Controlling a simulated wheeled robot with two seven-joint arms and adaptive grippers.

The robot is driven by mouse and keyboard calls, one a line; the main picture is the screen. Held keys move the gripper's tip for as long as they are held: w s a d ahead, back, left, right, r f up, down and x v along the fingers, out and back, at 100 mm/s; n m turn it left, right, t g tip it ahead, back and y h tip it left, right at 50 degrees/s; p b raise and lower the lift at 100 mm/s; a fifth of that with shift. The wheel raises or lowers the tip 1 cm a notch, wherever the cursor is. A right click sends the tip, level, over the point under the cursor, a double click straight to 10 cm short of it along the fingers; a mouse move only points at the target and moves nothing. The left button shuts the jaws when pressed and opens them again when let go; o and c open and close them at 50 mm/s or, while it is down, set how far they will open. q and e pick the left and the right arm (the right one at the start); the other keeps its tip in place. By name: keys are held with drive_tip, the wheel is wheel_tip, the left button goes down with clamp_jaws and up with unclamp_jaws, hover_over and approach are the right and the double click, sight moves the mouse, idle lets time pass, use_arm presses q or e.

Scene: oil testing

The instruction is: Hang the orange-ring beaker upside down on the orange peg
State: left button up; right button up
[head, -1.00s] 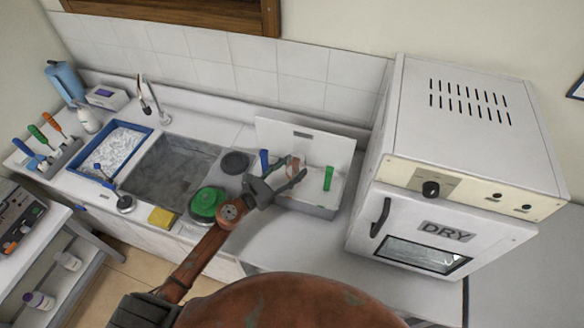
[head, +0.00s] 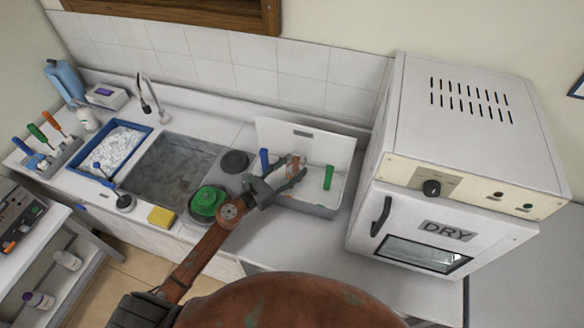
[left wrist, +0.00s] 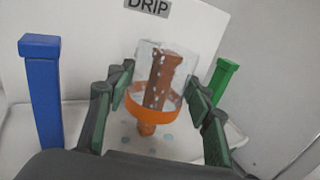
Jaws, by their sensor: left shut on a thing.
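The orange-ring beaker (left wrist: 168,62) is clear with droplets on its glass. It is upside down, with its orange ring (left wrist: 152,108) at the lower end. The brown-orange peg (left wrist: 147,130) shows below the ring and through the glass, so the beaker is around the peg. My left gripper (left wrist: 157,92) has its fingers on both sides of the beaker and is shut on it. In the head view the left gripper (head: 284,178) is at the drip rack, partly hiding the beaker (head: 294,161). My right gripper is not in view.
The white drip rack (head: 335,148) also has a blue peg (left wrist: 42,105) left of the beaker and a green peg (left wrist: 220,82) right of it. The drying oven (head: 455,150) stands to the right. The sink (head: 172,172) and a green-topped round object (head: 207,201) are to the left.

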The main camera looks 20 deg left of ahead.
use_arm(q)
drive_tip(key=shift+f, duration=0.25)
drive_tip(key=o, duration=1.2)
drive_tip(key=shift+o, duration=0.2)
drive_tip(key=v, duration=1.2)
drive_tip(key=shift+f, duration=0.1)
